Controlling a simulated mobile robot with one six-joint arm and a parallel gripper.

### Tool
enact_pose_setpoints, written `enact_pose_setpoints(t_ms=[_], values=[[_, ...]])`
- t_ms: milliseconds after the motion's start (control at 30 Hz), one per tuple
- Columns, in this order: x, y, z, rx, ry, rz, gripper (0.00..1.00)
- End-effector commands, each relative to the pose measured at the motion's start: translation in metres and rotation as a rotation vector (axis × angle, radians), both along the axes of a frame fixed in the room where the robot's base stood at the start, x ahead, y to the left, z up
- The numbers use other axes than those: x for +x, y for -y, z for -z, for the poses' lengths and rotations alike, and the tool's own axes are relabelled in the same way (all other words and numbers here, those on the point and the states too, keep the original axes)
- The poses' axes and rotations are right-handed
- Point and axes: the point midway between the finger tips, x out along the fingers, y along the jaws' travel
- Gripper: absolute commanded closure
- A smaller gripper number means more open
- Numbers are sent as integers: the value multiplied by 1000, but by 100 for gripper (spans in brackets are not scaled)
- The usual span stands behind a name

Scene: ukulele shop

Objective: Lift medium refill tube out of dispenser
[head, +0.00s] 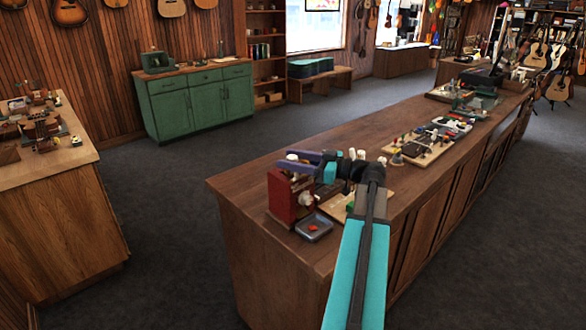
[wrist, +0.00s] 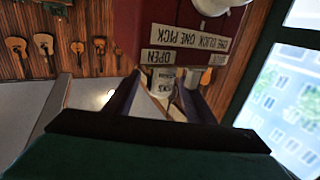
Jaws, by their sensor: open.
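The red dispenser (head: 283,197) stands at the near left end of the wooden counter. In the wrist view its dark red face (wrist: 130,28) appears upside down, with pale labels reading "OPEN" and "ONE CLICK ONE PICK". A white tube (wrist: 160,82) with dark lettering shows between my fingers there; I cannot tell whether it is the medium refill tube. Part of another pale tube shows to its right. My gripper (head: 303,157) is at the dispenser's top, with its purple-blue fingers spread. In the wrist view my gripper (wrist: 163,92) is open, and contact with the tube is unclear.
A small grey tray (head: 314,227) with red bits sits in front of the dispenser. A board with small items (head: 418,150) lies farther along the counter (head: 245,178). A green cabinet (head: 196,100) stands behind. The floor between is clear.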

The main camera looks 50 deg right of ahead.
Motion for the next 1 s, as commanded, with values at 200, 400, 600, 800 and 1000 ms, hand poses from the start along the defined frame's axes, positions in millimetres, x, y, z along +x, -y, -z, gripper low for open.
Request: enact_pose_setpoints(t_ms=[200, 400, 600, 800, 1000], values=[[0, 0, 0, 0, 0, 0, 64], [0, 0, 0, 0, 0, -1, 95], [0, -1, 0, 0, 0, -1, 95], [0, -1, -2, 0, 0, -1, 95], [1, 0, -11, -2, 1, -1, 95]])
